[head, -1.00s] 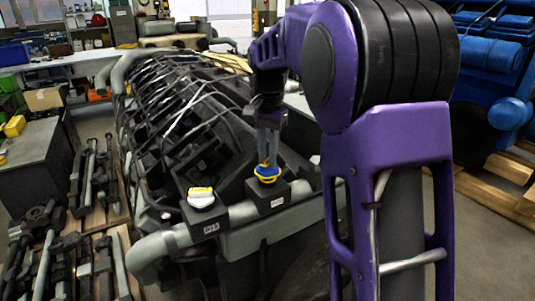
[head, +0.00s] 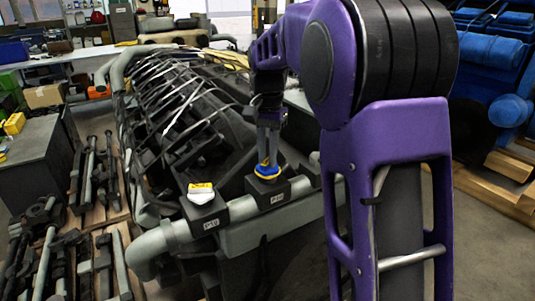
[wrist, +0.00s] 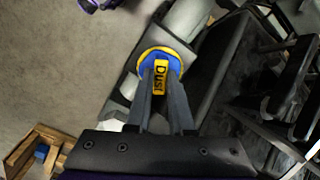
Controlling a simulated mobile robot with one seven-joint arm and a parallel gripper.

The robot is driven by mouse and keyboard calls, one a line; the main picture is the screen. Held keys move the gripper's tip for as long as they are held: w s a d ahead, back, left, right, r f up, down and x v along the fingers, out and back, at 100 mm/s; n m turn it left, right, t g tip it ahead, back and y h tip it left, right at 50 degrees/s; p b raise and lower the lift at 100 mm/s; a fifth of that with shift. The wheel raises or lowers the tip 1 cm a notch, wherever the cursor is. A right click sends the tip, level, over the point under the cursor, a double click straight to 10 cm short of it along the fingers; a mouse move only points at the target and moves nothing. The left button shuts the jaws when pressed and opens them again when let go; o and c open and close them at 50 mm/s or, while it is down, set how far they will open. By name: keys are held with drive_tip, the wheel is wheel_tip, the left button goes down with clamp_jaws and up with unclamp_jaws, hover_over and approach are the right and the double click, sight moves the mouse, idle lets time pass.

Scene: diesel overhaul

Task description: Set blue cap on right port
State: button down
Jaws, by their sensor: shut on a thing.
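The blue cap (head: 267,172) has a yellow rim and a yellow grip tab. In the wrist view, the tab of this cap (wrist: 160,75) reads "Dust". My gripper (head: 268,155) points down and its two fingers are shut on the tab; they also show in the wrist view (wrist: 160,92). The cap is at the top of the right port's dark block (head: 269,192), about level. It covers the port opening, so I cannot tell whether it is seated or just above.
A grey pipe (head: 243,208) runs under both blocks along the engine (head: 185,110). Dark engine parts lie on a pallet (head: 115,205) at left. A grey bench (head: 45,155) stands behind them. Blue machinery (head: 495,65) and wooden pallets (head: 510,170) are at right.

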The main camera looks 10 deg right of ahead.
drive_tip(key=shift+f, duration=0.1)
idle(0.3)
drive_tip(key=c, duration=0.7)
unclamp_jaws()
wheel_tip(320, 180, up, 18)
drive_tip(key=shift+f+p, duration=0.25)
drive_tip(key=shift+p, duration=0.8)
